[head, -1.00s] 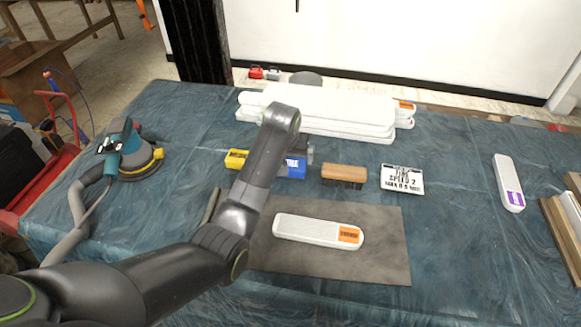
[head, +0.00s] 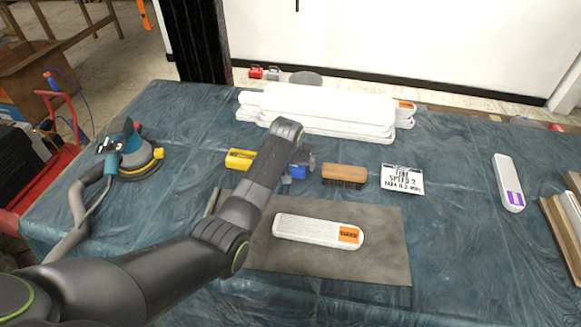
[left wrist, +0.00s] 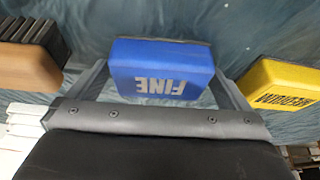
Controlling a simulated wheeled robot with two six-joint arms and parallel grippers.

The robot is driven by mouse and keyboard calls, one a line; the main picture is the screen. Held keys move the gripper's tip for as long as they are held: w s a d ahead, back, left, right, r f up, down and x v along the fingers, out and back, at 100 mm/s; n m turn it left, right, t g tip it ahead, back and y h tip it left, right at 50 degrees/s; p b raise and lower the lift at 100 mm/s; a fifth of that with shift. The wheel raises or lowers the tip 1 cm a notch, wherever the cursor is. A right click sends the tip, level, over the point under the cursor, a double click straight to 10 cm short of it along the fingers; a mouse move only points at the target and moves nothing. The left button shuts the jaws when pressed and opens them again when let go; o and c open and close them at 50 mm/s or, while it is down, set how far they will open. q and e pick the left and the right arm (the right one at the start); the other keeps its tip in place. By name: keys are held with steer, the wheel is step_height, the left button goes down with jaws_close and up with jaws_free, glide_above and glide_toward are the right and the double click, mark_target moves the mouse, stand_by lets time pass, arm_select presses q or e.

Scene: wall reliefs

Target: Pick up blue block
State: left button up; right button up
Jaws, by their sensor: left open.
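The blue block (left wrist: 162,70), marked "FINE", lies on the cloth-covered table between a yellow block and a brown brush. In the head view only a part of the blue block (head: 296,172) shows, as my left arm and gripper cover the rest. My left gripper (head: 303,160) is over it. In the left wrist view the open left gripper (left wrist: 160,88) has one finger on each side of the blue block, with a gap showing at both sides. I cannot tell how far down the fingers reach. My right gripper is not in view.
The yellow block (head: 240,159) is close on the left and the brown brush (head: 344,175) close on the right. A sign (head: 402,179) lies further right. White boards (head: 325,110) are stacked behind. A white board (head: 315,231) lies on a grey mat (head: 385,265) in front. A sander (head: 130,155) stands left.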

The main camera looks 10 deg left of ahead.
arm_select(q)
steer(key=c, duration=0.9)
step_height(320, 180, up, 10)
steer(key=shift+r, duration=0.1)
